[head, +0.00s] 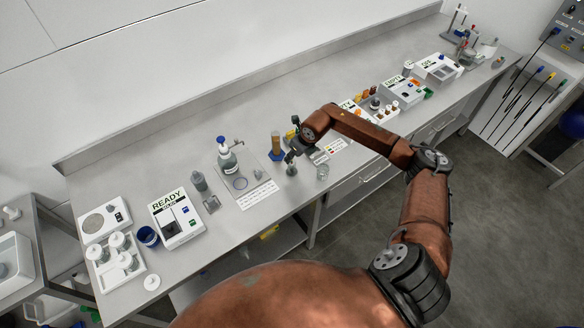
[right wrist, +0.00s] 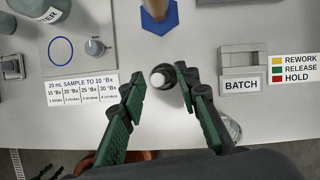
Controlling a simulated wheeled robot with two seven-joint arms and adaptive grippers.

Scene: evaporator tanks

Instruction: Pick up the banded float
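I cannot make out bands on any float. A small dark grey-green upright item with a pale round top (right wrist: 160,78) stands on the bench, below and between the fingers of my right gripper (right wrist: 158,80). It also shows in the head view (head: 291,169), just below the right gripper (head: 293,155). The right gripper's green-padded fingers are spread apart and I see no contact with the item. An amber cylinder on a blue base (head: 277,146) stands just behind; its base shows at the top of the right wrist view (right wrist: 158,18). My left gripper is not in view.
A clear glass (head: 322,172) stands close right of the gripper, partly hidden behind a finger in the wrist view (right wrist: 232,128). A pump bottle (head: 227,158) stands left on a mat. A BATCH block (right wrist: 242,70) lies right. The bench's front edge is close.

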